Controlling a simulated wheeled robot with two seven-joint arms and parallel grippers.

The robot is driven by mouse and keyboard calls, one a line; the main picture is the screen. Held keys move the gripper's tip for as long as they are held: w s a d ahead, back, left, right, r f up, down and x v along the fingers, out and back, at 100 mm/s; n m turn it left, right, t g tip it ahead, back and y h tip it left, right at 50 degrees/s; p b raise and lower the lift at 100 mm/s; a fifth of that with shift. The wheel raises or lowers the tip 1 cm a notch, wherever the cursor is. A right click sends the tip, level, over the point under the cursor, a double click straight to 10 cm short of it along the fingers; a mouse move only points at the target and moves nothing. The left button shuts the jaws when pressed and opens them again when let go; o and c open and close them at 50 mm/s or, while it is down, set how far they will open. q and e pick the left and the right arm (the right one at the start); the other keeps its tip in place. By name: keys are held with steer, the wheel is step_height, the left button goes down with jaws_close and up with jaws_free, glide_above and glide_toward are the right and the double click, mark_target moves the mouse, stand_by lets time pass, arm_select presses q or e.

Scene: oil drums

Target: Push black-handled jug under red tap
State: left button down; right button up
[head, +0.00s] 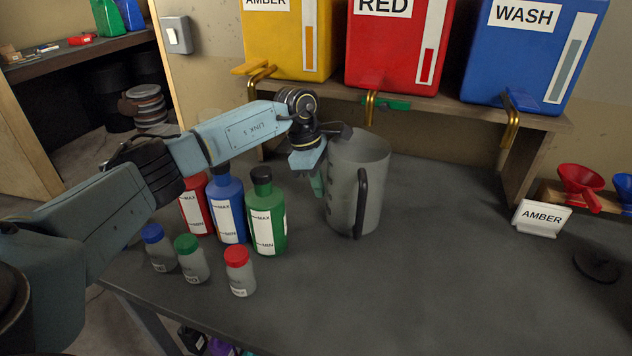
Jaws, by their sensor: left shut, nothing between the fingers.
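The jug (343,185) is grey and translucent, with a black handle (361,203) facing me. It stands upright on the dark table, a little in front of and below the red tap (370,107). My left gripper (318,185) is shut and points down at the jug's left side. It is close to the jug wall; I cannot tell whether they touch. My right gripper is not in view.
Red, blue and green bottles (266,215) stand left of the jug, with several small capped jars (239,271) in front. A yellow tank (287,40) and blue tank (530,55) flank the red one. An AMBER sign (541,218) stands right.

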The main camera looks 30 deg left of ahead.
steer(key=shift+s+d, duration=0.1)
arm_select(q)
steer(key=shift+d+r, duration=0.1)
steer(key=shift+w+d, duration=0.25)
steer(key=shift+d, duration=0.45)
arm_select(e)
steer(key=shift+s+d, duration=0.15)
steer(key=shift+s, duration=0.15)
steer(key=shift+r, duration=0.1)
